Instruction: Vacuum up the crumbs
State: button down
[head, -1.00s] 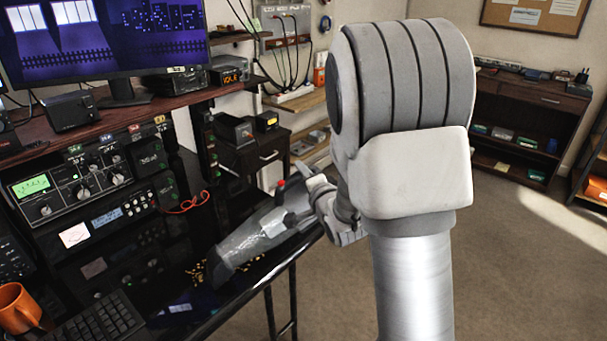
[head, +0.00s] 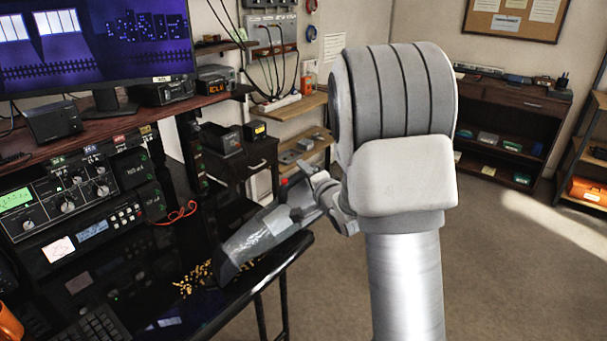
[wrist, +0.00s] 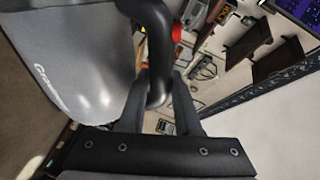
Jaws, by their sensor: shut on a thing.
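A grey handheld vacuum (head: 258,236) with a red button is held over the black desk (head: 215,308), its nozzle pointing down and left. Yellow crumbs (head: 190,282) lie in a scatter on the desk, just left of the nozzle and partly beside it. My gripper (head: 305,198) is shut on the vacuum's handle at its upper right end. In the wrist view the dark handle (wrist: 158,60) passes between the fingers, with the grey vacuum body (wrist: 75,65) at the left. Whether the nozzle touches the desk is unclear.
A radio unit (head: 68,205) and a keyboard (head: 100,324) stand left of the crumbs. An orange cable (head: 176,214) lies behind them. An orange mug (head: 8,324) is at the left edge. Open floor lies right of the desk.

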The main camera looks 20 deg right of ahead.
jog(key=shift+w+d+r, duration=0.1)
jog(key=shift+r, duration=0.1)
jog(key=shift+w+d, duration=0.5)
jog(key=shift+d, duration=0.25)
jog(key=shift+w+d, duration=0.5)
jog(key=shift+d, duration=0.25)
jog(key=shift+w+d, duration=0.5)
jog(key=shift+d, duration=0.25)
jog(key=shift+w+d+p, duration=0.3)
jog(key=shift+w+d, duration=0.2)
jog(key=shift+d, duration=0.25)
jog(key=shift+w+d+p, duration=0.3)
jog(key=shift+w+d, duration=0.25)
jog(key=shift+d, duration=0.25)
jog(key=shift+w+d+p, duration=0.3)
jog(key=shift+w+d, duration=0.2)
jog(key=shift+d, duration=0.25)
jog(key=shift+w+a, duration=0.8)
jog(key=shift+w, duration=0.35)
jog(key=shift+w+a, duration=0.8)
jog(key=shift+w, duration=0.3)
jog(key=shift+s+a+b, duration=0.35)
jog(key=shift+s+a, duration=0.15)
jog(key=shift+a, duration=0.25)
jog(key=shift+s+a+b, duration=0.3)
jog(key=shift+s+a, duration=0.25)
jog(key=shift+a, duration=0.25)
jog(key=shift+s+a+b, duration=0.35)
jog(key=shift+s+a, duration=0.15)
jog(key=shift+a, duration=0.25)
